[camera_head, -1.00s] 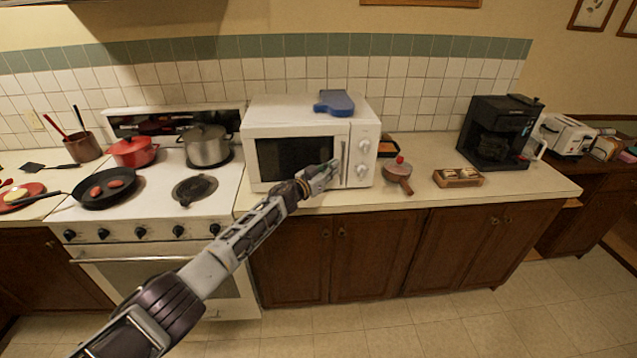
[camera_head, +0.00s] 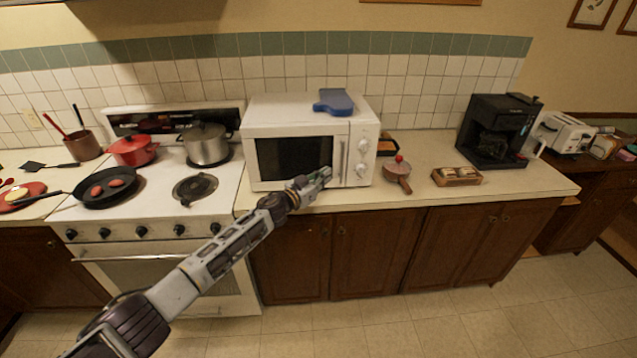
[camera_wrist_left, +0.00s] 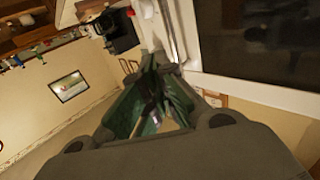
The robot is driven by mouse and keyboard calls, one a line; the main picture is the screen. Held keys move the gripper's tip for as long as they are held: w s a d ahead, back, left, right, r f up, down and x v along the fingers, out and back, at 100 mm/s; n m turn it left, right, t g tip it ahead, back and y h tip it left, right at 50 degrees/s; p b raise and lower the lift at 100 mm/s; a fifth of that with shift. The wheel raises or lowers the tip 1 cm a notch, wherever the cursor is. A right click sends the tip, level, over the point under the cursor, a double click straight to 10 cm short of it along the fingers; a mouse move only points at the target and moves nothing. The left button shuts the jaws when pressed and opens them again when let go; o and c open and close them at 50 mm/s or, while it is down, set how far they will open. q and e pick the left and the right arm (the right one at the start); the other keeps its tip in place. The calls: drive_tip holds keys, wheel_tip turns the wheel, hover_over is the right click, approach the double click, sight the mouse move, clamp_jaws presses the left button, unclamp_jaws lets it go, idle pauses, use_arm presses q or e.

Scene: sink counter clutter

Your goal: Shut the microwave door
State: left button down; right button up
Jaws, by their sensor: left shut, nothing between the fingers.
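The white microwave (camera_head: 300,112) stands on the counter right of the stove. Its door (camera_head: 290,157), with a dark window and an upright handle (camera_head: 342,158), looks flush with the body; a small gap cannot be ruled out. My left gripper (camera_head: 326,174) is shut and empty in front of the door's lower right part, near the foot of the handle. In the left wrist view the gripper's green fingertips (camera_wrist_left: 150,68) are close to the pale handle (camera_wrist_left: 172,30), beside the dark door window (camera_wrist_left: 265,35). Whether they touch it I cannot tell. My right gripper is not in view.
The stove (camera_head: 150,211) with pots is at left.

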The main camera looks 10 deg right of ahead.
use_arm(q)
drive_tip(key=shift+s+a, duration=0.6)
drive_tip(key=shift+s, duration=0.2)
drive_tip(key=shift+s+a, duration=0.55)
drive_tip(key=shift+s, duration=0.25)
